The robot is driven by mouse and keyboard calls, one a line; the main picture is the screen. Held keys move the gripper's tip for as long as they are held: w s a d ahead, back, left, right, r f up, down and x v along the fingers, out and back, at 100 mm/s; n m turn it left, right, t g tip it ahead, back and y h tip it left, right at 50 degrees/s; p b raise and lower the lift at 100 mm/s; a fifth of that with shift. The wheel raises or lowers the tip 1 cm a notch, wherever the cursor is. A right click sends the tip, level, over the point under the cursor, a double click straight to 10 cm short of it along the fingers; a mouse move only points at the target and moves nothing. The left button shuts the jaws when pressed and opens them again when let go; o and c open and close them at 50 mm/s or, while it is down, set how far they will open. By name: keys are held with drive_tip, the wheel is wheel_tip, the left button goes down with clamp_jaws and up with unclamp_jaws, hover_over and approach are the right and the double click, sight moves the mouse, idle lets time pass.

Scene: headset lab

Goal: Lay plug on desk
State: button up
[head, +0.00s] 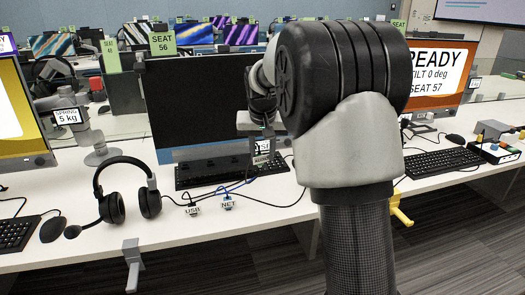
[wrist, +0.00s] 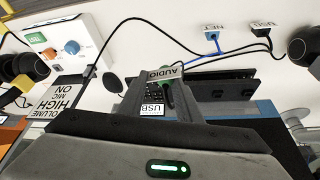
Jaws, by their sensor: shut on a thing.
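My gripper (head: 262,137) is in front of the dark monitor, above the desk (head: 150,232). In the wrist view, its two fingers (wrist: 158,90) are closed on a small plug with a grey AUDIO tag (wrist: 163,73). The plug body is mostly hidden between the fingers. The AUDIO tag also shows below the gripper in the head view (head: 263,160). The held plug appears to be above the desk surface, near the keyboard (head: 210,170). A white USB label (wrist: 152,108) shows between the fingers.
Cable ends tagged USB (head: 193,210) and NET (head: 228,204) lie near the desk's front edge. A black headset (head: 125,195) lies to their left. The dark monitor (head: 205,100) stands behind the gripper.

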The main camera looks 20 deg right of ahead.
drive_tip(key=shift+f+b, duration=0.3)
drive_tip(key=shift+f, duration=6.95)
drive_tip(key=o, duration=1.2)
drive_tip(key=shift+r, duration=0.1)
drive_tip(key=p+v, duration=0.3)
drive_tip(key=v, duration=0.4)
drive_tip(key=w+p+v, duration=0.1)
drive_tip(key=p+v, duration=0.2)
drive_tip(key=v, duration=0.5)
drive_tip(key=p+v, duration=0.3)
drive_tip(key=v, duration=0.4)
drive_tip(key=shift+w+d+r, duration=0.1)
drive_tip(key=shift+d+r, duration=0.05)
drive_tip(key=shift+r, duration=0.2)
drive_tip(key=shift+w+d+r, duration=0.1)
drive_tip(key=shift+w+r, duration=0.05)
drive_tip(key=shift+r, duration=0.25)
